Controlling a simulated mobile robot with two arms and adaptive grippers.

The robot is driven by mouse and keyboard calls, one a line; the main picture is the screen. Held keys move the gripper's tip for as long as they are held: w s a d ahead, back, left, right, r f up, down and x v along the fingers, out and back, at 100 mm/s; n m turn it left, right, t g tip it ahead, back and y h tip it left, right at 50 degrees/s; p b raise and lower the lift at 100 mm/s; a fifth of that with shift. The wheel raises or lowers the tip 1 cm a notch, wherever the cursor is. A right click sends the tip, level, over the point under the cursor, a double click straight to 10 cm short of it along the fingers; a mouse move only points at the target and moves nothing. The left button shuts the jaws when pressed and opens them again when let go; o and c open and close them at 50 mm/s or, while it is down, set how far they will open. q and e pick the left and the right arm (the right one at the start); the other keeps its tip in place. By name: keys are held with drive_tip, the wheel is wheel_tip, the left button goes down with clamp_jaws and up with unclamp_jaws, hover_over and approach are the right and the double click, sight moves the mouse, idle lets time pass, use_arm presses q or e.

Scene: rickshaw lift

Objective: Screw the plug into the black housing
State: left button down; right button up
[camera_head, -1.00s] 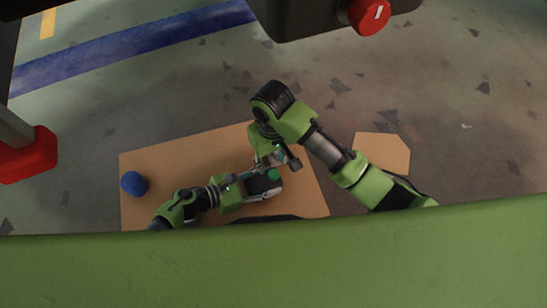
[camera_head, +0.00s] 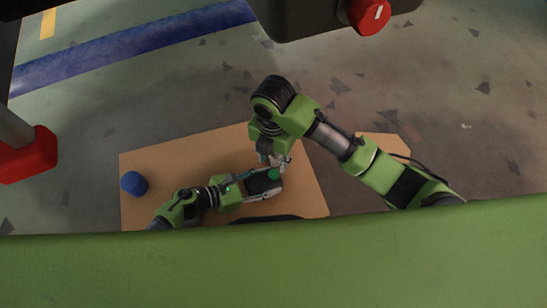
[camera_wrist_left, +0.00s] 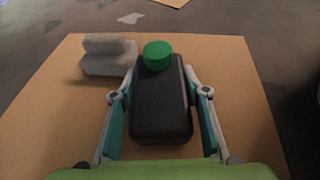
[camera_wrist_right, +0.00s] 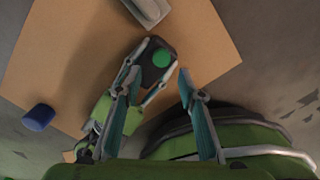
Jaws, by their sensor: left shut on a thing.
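My left gripper (camera_wrist_left: 160,94) is shut on the black housing (camera_wrist_left: 163,112), one finger along each long side. The housing also shows in the head view (camera_head: 258,185) and the right wrist view (camera_wrist_right: 157,69). The round green plug (camera_wrist_left: 157,55) sits at the housing's far end in the left wrist view; how deep it is seated I cannot tell. The plug also shows in the right wrist view (camera_wrist_right: 163,57). My right gripper (camera_wrist_right: 161,82) is open and empty, its fingertips apart near the plug. In the head view, it (camera_head: 273,161) is beside the plug.
A brown board (camera_head: 150,160) lies under the arms. A grey block (camera_wrist_left: 108,58) stands on it near the housing. A blue cylinder (camera_head: 133,184) stands at the board's left side. A second brown piece (camera_head: 385,143) lies to the right, partly hidden by my right arm.

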sight(274, 173)
drive_tip(key=n, duration=0.5)
drive_tip(key=shift+d+r+n, duration=0.1)
drive_tip(key=shift+r+n, duration=0.05)
drive_tip(key=shift+n, duration=0.25)
drive_tip(key=shift+f, duration=4.05)
clamp_jaws()
